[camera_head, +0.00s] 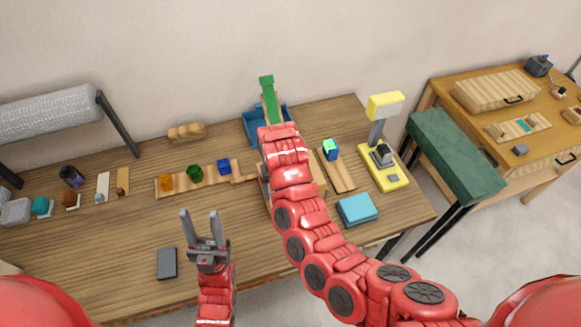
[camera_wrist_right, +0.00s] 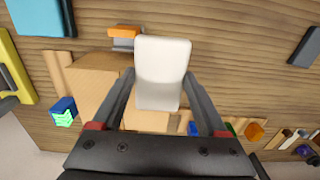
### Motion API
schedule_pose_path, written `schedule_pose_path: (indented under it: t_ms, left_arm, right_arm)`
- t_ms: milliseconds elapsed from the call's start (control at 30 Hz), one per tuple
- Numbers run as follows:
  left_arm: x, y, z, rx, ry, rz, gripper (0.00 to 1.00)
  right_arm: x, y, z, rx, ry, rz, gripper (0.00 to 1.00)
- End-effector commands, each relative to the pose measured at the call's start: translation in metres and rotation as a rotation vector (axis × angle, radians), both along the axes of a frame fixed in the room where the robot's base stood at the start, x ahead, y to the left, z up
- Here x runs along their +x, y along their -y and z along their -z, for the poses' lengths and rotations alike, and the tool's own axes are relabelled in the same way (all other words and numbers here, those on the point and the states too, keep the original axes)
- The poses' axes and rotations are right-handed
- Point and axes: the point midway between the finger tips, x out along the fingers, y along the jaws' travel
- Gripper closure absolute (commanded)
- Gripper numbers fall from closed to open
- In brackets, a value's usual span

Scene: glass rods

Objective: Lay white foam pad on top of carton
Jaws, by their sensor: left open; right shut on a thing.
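The white foam pad (camera_wrist_right: 163,72) is held between the two fingers of my right gripper (camera_wrist_right: 160,78) in the right wrist view. The tan carton (camera_wrist_right: 88,88) lies below and to the left of the pad in that view. The pad overlaps the carton's right side in the picture; I cannot tell the gap between them. In the head view my right arm covers the pad and most of the carton; only a strip of the carton (camera_head: 319,178) shows beside the arm. My left gripper (camera_head: 201,222) is open and empty above the table's front part.
A yellow device (camera_head: 385,170) and a blue box (camera_head: 357,209) are to the right. A dark slab (camera_head: 167,263) lies near my left gripper.

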Motion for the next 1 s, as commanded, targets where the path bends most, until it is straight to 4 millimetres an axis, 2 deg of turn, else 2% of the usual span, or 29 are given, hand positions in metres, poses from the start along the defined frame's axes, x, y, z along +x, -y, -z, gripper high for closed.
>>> schedule_pose_path:
  t_ms: [133,200,267,433,500,633,733,1000]
  left_arm:
    - [0.0,0.0,-0.002,0.0,0.0,0.0,0.5]
    - [0.0,0.0,0.018,0.0,0.0,0.0,0.5]
    - [0.0,0.0,0.028,0.0,0.0,0.0,0.5]
    - [0.0,0.0,0.069,0.0,0.0,0.0,0.5]
    - [0.0,0.0,0.064,0.0,0.0,0.0,0.5]
    - [0.0,0.0,0.072,0.0,0.0,0.0,0.5]
    - [0.0,0.0,0.091,0.0,0.0,0.0,0.5]
    - [0.0,0.0,0.103,0.0,0.0,0.0,0.5]
  right_arm:
    - [0.016,0.005,-0.003,-0.002,0.005,0.004,0.77]
    - [0.03,0.009,0.008,-0.004,0.006,0.0,0.77]
    - [0.042,0.012,0.007,-0.002,0.007,0.004,0.77]
    - [0.069,0.021,0.014,0.002,0.004,0.007,0.77]
    - [0.077,0.022,0.006,0.0,0.002,0.002,0.77]
    - [0.092,0.028,0.008,0.001,0.001,0.006,0.77]
    - [0.101,0.029,0.013,-0.004,0.002,-0.001,0.77]
    - [0.11,0.032,0.01,-0.006,0.001,-0.002,0.77]
